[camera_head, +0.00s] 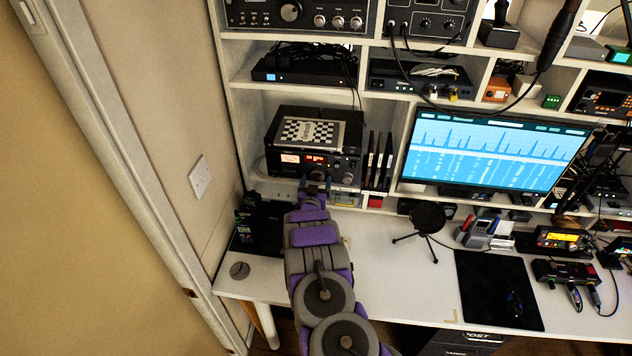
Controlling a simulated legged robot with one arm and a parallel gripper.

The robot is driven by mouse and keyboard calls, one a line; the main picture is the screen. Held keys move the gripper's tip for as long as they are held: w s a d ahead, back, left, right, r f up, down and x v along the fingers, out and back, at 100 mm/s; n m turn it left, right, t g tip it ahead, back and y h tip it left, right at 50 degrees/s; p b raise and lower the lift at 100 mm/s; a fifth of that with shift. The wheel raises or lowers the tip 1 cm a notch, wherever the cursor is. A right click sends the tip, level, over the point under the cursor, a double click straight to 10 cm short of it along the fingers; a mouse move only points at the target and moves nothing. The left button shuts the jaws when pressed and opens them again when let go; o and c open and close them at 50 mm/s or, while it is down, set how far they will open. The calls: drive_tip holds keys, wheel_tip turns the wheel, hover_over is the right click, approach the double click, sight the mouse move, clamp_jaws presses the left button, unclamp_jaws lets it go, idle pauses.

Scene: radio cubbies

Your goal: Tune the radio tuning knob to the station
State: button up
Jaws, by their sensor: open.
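The black radio (340,162) sits in a cubby at the left, with a lit meter and a small red display on its front. A large round knob (317,175), likely the tuning knob, shows low on its front, partly hidden by my gripper. My gripper (316,182) is at the end of my purple and grey arm, right in front of that knob. It is open. I cannot tell whether its fingers touch the knob or stand around it. The red display is too small to read.
Black devices (262,228) stand on the white desk (385,280) at the left. A small microphone (428,218) on a tripod and a lit monitor (492,150) are to the right.

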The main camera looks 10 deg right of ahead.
drive_tip(key=shift+w+r, duration=0.1)
drive_tip(key=shift+w, duration=0.3)
drive_tip(key=c, duration=1)
drive_tip(key=shift+c, duration=0.3)
